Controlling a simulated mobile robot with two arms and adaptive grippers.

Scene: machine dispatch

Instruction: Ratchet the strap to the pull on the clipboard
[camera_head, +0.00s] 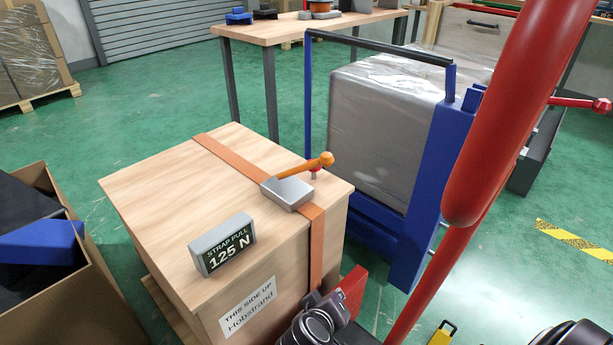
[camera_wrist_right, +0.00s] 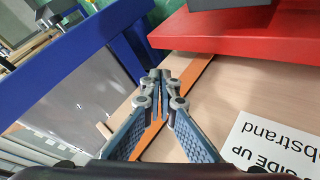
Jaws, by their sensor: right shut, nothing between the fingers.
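The wooden crate (camera_head: 160,190) carries an orange strap (camera_head: 232,155) across its top and down its near side. The ratchet (camera_head: 288,193) sits on the strap near the top edge, its orange handle (camera_head: 305,170) pointing right and slightly raised. A grey display reading "STRAP PULL 125 N" (camera_head: 223,246) stands on the crate. My right gripper (camera_head: 316,298) is low by the crate's strapped side, below the ratchet. In the right wrist view its fingertips (camera_wrist_right: 158,82) are together and empty, in front of the strap (camera_wrist_right: 190,90). No clipboard is recognisable. My left gripper is out of view.
A red flat part (camera_head: 353,288) is close beside my right gripper and also crosses the wrist view (camera_wrist_right: 240,35). A blue frame (camera_head: 425,190) with a wrapped load (camera_head: 375,125) stands behind. An open carton (camera_head: 60,290) is at left, a workbench (camera_head: 290,30) at the back.

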